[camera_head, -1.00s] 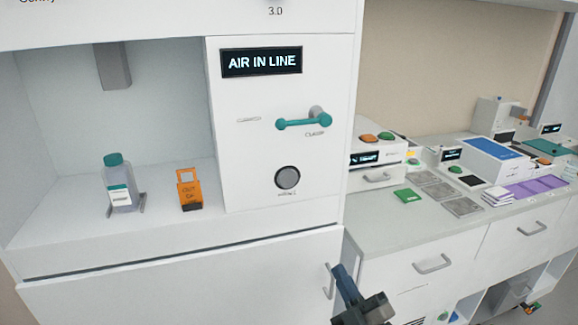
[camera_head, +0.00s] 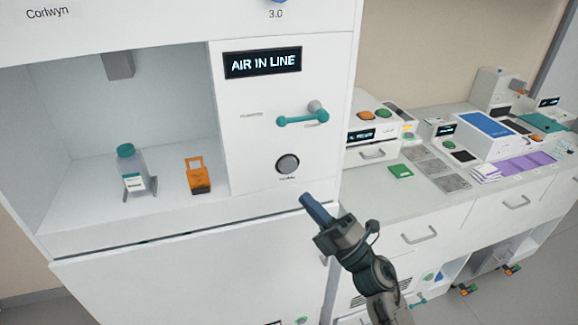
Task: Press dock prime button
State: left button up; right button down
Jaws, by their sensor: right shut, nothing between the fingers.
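The dock's white front panel (camera_head: 245,140) carries a round grey button (camera_head: 288,164) in a dark ring, with a small label under it that is too small to read. Above it are a teal lever (camera_head: 302,120) and a display (camera_head: 263,62) reading "AIR IN LINE". My right gripper (camera_head: 308,200) is shut and empty, its blue fingers pointing up and left, below and slightly right of the grey button and apart from it in the picture. My left gripper is not in view.
A side counter (camera_head: 385,205) on the right holds instruments, a green pad (camera_head: 400,171) and purple sheets (camera_head: 525,166).

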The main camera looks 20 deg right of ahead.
send_near(285, 164)
jog(key=shift+s+a+r+x, duration=0.1)
jog(key=shift+s+x, duration=0.05)
jog(key=shift+x, duration=0.7)
jog(key=shift+s+a+r+x, duration=0.1)
jog(key=shift+s+x, duration=0.05)
jog(key=shift+x, duration=0.7)
jog(key=shift+s+r+x, duration=0.1)
jog(key=shift+x, duration=0.75)
jog(key=shift+w, duration=0.15)
jog(key=shift+w, duration=0.25)
jog(key=shift+w, duration=0.45)
dwell(0.6)
jog(key=shift+s, duration=0.95)
jog(key=shift+s+p, duration=0.4)
jog(key=shift+s, duration=2.05)
